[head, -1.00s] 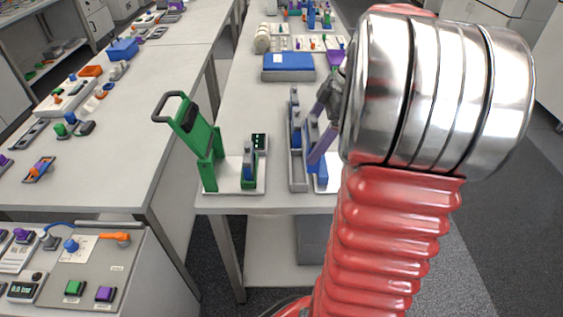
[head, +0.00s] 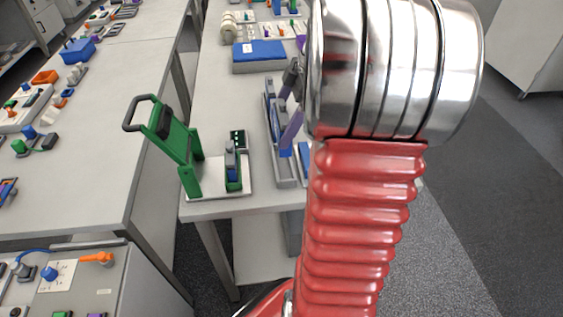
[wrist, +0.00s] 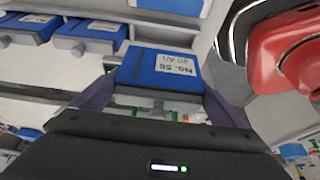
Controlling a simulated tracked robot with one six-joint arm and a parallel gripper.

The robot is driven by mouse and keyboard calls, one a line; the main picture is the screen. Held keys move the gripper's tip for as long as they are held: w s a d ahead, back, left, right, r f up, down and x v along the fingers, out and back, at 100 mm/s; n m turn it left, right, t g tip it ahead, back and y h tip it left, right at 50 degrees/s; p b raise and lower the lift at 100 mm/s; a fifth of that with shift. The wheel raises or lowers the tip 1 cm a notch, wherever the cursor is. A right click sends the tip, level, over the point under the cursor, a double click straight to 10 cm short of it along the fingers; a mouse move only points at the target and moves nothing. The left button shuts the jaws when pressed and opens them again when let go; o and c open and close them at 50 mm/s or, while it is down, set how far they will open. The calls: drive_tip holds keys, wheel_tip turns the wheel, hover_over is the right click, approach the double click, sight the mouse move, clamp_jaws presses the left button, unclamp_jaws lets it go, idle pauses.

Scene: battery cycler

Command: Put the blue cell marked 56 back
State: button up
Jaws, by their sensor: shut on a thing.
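The blue cell marked 56 (wrist: 160,66) is held between the purple fingers of my gripper (wrist: 152,98) in the wrist view. Its white label reads upside down. In the head view one purple finger of my gripper (head: 291,130) shows beside the long grey rack (head: 282,165), left of my arm. My arm hides most of the gripper there, and I cannot clearly make out the held cell. In the wrist view two other blue cells, one (wrist: 92,32) nearer and one (wrist: 30,24) farther left, sit in a pale holder to the left of the held cell.
A green stand with a black handle (head: 172,135) is on a white base left of the rack. A blue box (head: 258,55) lies farther back on the bench (head: 225,90). Another bench (head: 90,140) with small items is across a gap at left.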

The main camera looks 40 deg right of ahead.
drive_tip(key=shift+f, duration=3.05)
drive_tip(key=shift+f, duration=1.85)
drive_tip(key=o, duration=1.5)
drive_tip(key=shift+f, duration=0.1)
drive_tip(key=shift+c, duration=0.2)
drive_tip(key=v, duration=1.2)
